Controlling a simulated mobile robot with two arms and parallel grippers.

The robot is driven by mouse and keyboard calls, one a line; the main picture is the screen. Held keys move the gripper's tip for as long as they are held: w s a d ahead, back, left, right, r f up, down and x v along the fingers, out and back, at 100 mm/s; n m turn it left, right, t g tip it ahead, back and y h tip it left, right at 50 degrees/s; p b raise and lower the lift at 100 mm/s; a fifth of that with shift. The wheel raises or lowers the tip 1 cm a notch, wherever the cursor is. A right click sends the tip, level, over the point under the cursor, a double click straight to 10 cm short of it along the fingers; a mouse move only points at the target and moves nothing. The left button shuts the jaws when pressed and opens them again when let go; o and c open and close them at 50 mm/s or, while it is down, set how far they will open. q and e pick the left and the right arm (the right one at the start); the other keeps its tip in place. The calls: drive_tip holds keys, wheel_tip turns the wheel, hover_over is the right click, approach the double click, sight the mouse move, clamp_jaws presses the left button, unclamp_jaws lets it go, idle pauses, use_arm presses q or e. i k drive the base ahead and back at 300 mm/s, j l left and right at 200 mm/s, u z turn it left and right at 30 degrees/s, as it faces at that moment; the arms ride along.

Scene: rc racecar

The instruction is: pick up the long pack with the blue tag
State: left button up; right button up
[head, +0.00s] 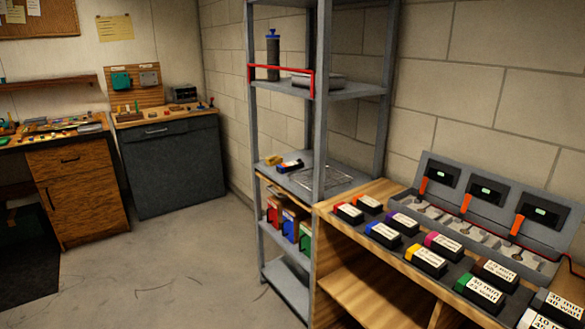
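A dark pack with a blue tag (383,235) and a white label lies on the wooden bench, in the front row. It sits between a red-tagged pack (348,213) and a yellow-tagged pack (426,261). A purple-tagged pack (403,223) lies just behind it. Another small dark pack with some blue on it (290,166) lies on the middle shelf of the grey rack; its details are too small to tell. Neither of my grippers is in view.
A grey charger station (470,200) with several screens and orange levers stands behind the packs. The grey rack (320,130) rises left of the bench (340,260). A dark cabinet (172,168) stands at the back left.

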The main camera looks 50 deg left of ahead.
sight(288, 167)
drive_tip(key=u, duration=1.75)
drive_tip(key=z, duration=0.4)
drive_tip(key=i+j+z, duration=0.45)
drive_tip(key=j+z, duration=0.2)
drive_tip(key=i+j+z, duration=0.2)
drive_tip(key=j+z, duration=0.15)
